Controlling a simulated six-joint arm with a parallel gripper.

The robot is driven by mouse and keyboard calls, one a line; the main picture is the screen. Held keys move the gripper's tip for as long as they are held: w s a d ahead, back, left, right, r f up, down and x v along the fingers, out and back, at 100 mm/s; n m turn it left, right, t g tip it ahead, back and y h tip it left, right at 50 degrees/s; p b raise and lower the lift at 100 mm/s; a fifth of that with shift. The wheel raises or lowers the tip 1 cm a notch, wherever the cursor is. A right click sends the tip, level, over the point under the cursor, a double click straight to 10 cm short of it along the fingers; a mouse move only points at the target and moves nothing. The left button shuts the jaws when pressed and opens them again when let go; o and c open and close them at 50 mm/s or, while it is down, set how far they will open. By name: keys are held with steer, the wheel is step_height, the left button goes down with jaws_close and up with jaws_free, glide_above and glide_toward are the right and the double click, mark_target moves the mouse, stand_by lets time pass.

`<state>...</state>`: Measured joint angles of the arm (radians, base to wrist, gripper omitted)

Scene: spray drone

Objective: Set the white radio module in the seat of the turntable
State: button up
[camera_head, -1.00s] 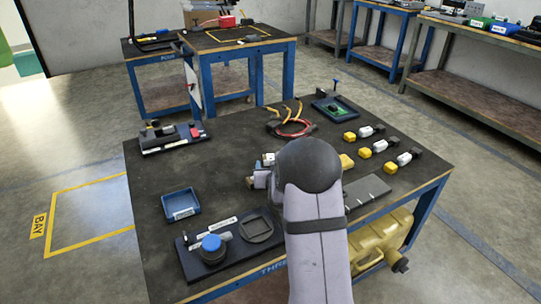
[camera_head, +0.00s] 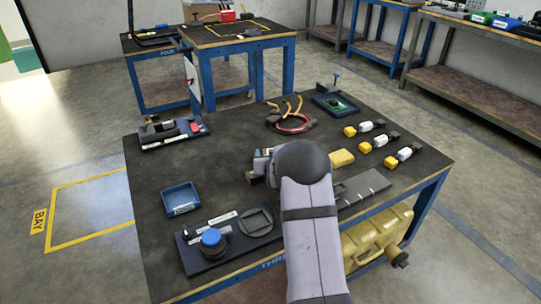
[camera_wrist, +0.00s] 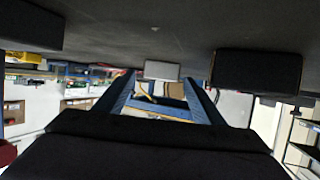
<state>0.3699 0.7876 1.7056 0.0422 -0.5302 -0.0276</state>
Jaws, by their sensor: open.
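My gripper (camera_head: 254,172) is over the middle of the work table, partly hidden by my own wrist. In the wrist view my gripper (camera_wrist: 160,84) has its two dark blue fingers spread, with nothing held between them. A small white block (camera_wrist: 161,70), which looks like the radio module, shows beyond the fingertips against the dark table top. I cannot tell how far off it is, and I cannot make it out in the head view.
A blue tray (camera_head: 180,199) lies left of my gripper. A yellow block (camera_head: 341,158) and a grey plate (camera_head: 362,189) lie to the right, with several yellow, white and black parts beyond. A red cable loop (camera_head: 293,123) and a board tray (camera_head: 336,105) lie at the back.

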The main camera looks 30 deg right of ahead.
steer(key=shift+w+d+f, duration=0.2)
steer(key=shift+w, duration=0.25)
steer(key=c, duration=1.2)
steer(key=shift+r, duration=0.1)
step_height(320, 180, up, 10)
steer(key=shift+f+p, duration=0.1)
steer(key=shift+p, duration=0.65)
